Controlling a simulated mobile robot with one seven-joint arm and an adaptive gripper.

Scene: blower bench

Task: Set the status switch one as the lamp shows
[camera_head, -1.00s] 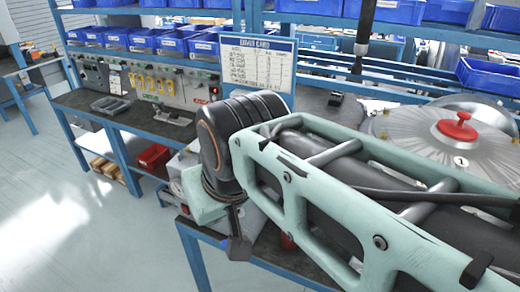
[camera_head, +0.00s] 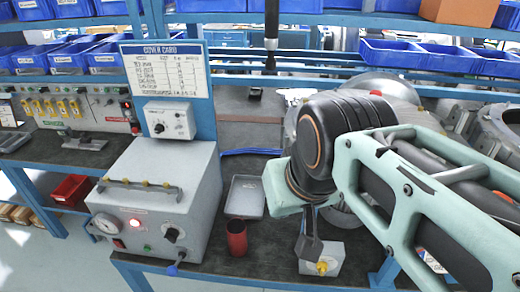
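No part is readably marked as status switch one. A white control unit (camera_head: 169,121) with a dial stands behind the box's top. A small pale box with a yellow knob (camera_head: 321,267) sits at the bench's front edge. My gripper (camera_head: 308,248) hangs pointing down just above and behind that small box, right of the grey box. Its fingers show as one dark shape, so its opening is unclear.
A red cup (camera_head: 236,238) and a grey tray (camera_head: 245,197) stand between the grey box and my gripper. A cover card (camera_head: 165,72) rises behind. A wall panel with yellow switches (camera_head: 63,107) is at the left. Round metal housings crowd the right.

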